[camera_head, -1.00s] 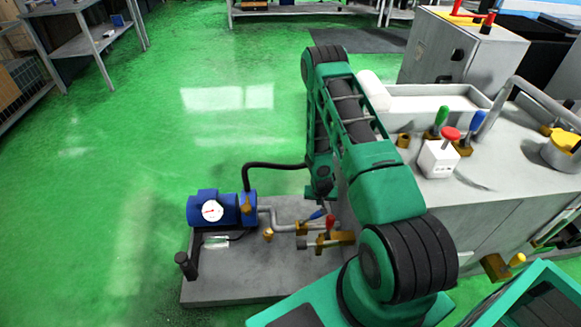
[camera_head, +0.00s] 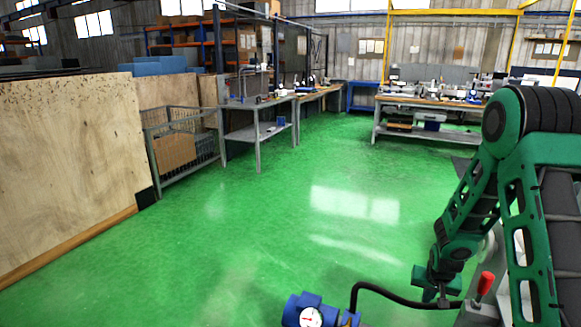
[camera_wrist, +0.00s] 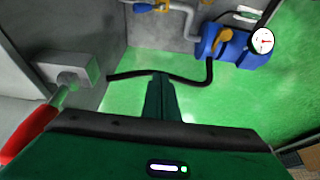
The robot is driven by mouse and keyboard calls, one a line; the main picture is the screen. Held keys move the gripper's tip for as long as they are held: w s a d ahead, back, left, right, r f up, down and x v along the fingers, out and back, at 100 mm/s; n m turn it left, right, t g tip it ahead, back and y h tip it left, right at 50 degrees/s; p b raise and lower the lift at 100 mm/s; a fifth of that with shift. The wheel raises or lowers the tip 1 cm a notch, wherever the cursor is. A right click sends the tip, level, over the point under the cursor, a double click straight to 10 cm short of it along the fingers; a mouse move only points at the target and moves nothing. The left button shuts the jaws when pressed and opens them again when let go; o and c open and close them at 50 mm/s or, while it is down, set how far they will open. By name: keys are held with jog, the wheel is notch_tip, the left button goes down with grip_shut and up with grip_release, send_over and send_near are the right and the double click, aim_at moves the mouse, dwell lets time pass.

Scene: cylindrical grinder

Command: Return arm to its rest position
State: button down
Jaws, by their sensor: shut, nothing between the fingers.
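My green arm is folded at the right of the head view, its elbow high and its forearm hanging down. My gripper (camera_head: 428,296) points down beside the grey machine, above the black hose. In the wrist view my gripper (camera_wrist: 160,78) shows its green fingers together, with nothing between them. The fingers appear over the green floor and the hose in that view. I cannot tell the exact gap to the hose.
A red-handled lever (camera_head: 485,284) is close to the right of my gripper; its red handle (camera_wrist: 28,135) is at left in the wrist view. The blue pump (camera_wrist: 230,45) with a gauge is nearby. Open green floor (camera_head: 260,240) lies left, bounded by wooden panels (camera_head: 70,170).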

jog(key=s+a+r+n, duration=0.1)
jog(key=s+a+r, duration=0.25)
jog(key=r, duration=0.45)
jog(key=s+a+r+n, duration=0.15)
jog(key=a+r, duration=0.25)
jog(key=r, duration=0.5)
jog(key=s+a+r+n+y, duration=0.1)
jog(key=s+a+r, duration=0.2)
jog(key=s+r, duration=0.4)
jog(key=s+a+r+n+y, duration=0.1)
jog(key=s+a+r, duration=0.2)
jog(key=s+r, duration=0.35)
jog(key=s+d+f+m+g, duration=0.1)
jog(key=s+d+m+g, duration=0.1)
jog(key=s+d, duration=0.3)
jog(key=s+d+f+m+g, duration=0.2)
jog(key=s+d+m, duration=0.2)
jog(key=s, duration=0.9)
jog(key=shift+s+d+f, duration=0.3)
jog(key=shift+s+d, duration=0.05)
jog(key=shift+d, duration=0.6)
jog(key=shift+w+f, duration=0.25)
jog(key=shift+w, duration=0.4)
